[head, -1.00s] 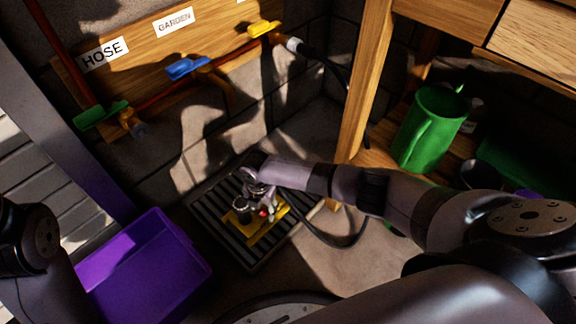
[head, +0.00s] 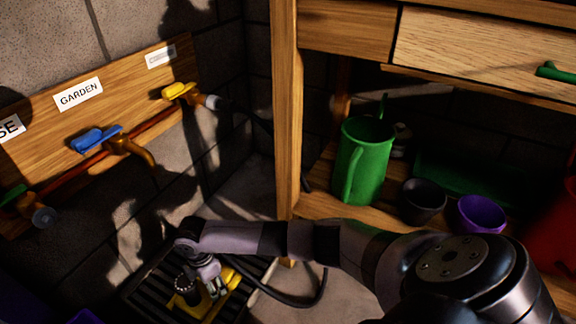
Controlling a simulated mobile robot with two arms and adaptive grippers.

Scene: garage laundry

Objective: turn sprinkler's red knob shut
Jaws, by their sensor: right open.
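The yellow sprinkler (head: 228,277) sits on the black slatted drain grate (head: 143,290) at the bottom of the head view. A dark round part stands on its left side. My right gripper (head: 215,290) points down over the sprinkler, and its fingers are open. I cannot make out the red knob now; the fingers seem to cover it. I cannot tell whether the fingers touch the sprinkler. A dark hose (head: 295,304) curves along the floor to the right of the grate. My left gripper is out of view.
A wall board (head: 40,90) carries a pipe with green, blue (head: 96,139) and yellow (head: 179,90) handled taps. A wooden bench (head: 286,110) stands right, its shelf holding a green watering can (head: 364,160), a dark bowl (head: 422,201) and a purple bowl (head: 479,214).

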